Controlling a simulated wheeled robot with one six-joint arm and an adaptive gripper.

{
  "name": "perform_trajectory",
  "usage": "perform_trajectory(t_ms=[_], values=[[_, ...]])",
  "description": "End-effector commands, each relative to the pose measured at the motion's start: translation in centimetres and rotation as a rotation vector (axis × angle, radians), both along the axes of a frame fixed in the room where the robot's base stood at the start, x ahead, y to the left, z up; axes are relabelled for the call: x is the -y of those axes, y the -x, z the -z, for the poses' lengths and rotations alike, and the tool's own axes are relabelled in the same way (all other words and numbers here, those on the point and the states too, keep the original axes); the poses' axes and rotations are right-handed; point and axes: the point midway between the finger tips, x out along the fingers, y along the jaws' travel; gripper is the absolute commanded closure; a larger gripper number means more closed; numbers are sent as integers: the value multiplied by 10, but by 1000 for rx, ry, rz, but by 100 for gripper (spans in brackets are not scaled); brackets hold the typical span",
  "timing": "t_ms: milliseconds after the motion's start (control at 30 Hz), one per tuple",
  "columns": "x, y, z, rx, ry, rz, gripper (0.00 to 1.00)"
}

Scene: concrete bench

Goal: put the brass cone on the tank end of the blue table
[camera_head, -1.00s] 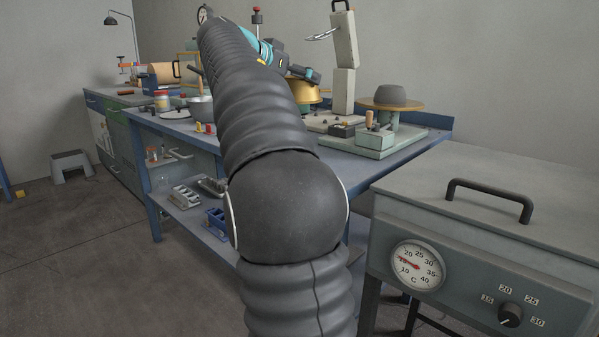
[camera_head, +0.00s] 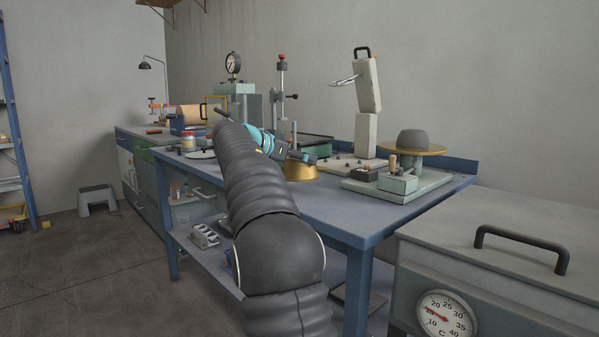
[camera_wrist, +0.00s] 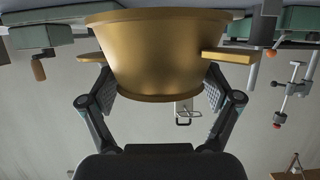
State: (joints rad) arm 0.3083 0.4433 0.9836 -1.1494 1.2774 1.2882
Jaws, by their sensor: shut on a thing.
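The brass cone (camera_head: 301,171) is held in my gripper (camera_head: 311,157) above the blue table (camera_head: 335,205), around the middle of its length. In the wrist view the brass cone (camera_wrist: 165,60) fills the upper middle, between the two fingers of my gripper (camera_wrist: 158,92), with pads against its sides. That view is upside down, so the cone's wide end faces the table. I cannot tell whether its rim touches the table. The grey tank (camera_head: 500,250) with a dial stands beyond the table's near right end. That end's top shows bare.
A green-grey base (camera_head: 425,185) with small boxes stands at the table's right back, before a tan round disc (camera_head: 435,150) bearing a grey dome. A tall cream stand (camera_head: 367,90) rises behind the cone. A dial-gauge press (camera_head: 234,75) and rod stand (camera_head: 282,95) are farther left.

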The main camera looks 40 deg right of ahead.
Motion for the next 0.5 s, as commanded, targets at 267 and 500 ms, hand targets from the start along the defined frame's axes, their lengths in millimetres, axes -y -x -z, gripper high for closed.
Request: perform_trajectory(t_ms=[267,500], values=[[0,0,33,-2,1,-1,55],[0,0,39,1,1,0,55]])
